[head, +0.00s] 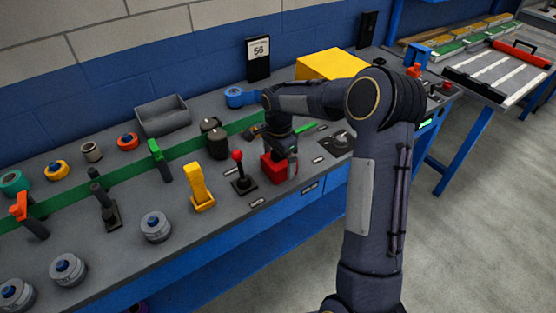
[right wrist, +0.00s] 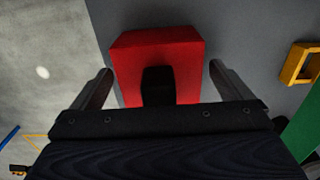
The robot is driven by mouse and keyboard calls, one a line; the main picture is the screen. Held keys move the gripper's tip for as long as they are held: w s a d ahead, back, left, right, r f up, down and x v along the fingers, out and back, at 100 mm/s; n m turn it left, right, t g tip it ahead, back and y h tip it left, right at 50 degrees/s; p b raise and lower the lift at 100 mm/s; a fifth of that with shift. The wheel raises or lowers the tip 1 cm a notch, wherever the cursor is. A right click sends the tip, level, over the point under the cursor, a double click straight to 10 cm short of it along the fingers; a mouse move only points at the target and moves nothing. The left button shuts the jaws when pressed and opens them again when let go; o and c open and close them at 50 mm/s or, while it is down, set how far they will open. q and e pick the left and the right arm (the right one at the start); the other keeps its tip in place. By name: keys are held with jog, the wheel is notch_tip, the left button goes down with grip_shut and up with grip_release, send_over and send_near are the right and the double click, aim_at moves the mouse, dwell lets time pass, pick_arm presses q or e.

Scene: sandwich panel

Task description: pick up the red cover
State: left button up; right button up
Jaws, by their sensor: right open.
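The red cover (head: 273,168) is a small red block-like piece on the grey bench, partly hidden by my right gripper in the head view. In the right wrist view the red cover (right wrist: 187,50) is a red box shape with a dark opening in the side facing me. My right gripper (head: 283,165) points down at the cover. In the right wrist view its two fingers (right wrist: 160,78) stand apart, one on each side of the cover, with visible gaps. My left gripper is not in view.
A red-knobbed joystick (head: 240,170) and a yellow lever (head: 199,187) stand left of the cover. A round dial (head: 340,140) sits to its right. A grey bin (head: 162,115) and a yellow box (head: 330,64) stand further back. The bench front edge is close to the cover.

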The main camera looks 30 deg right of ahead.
jog(key=shift+f, duration=0.9)
jog(key=shift+c, duration=0.2)
jog(key=c, duration=1.1)
jog(key=shift+o, duration=0.2)
jog(key=shift+r, duration=0.15)
jog(key=shift+r, duration=0.25)
notch_tip(320, 180, up, 2)
jog(key=shift+w+r, duration=0.1)
jog(key=s+a+r+b, duration=0.1)
jog(key=s+r+b, duration=0.1)
jog(key=s+r, duration=0.8)
jog(key=s, duration=0.4)
jog(key=shift+a, duration=0.15)
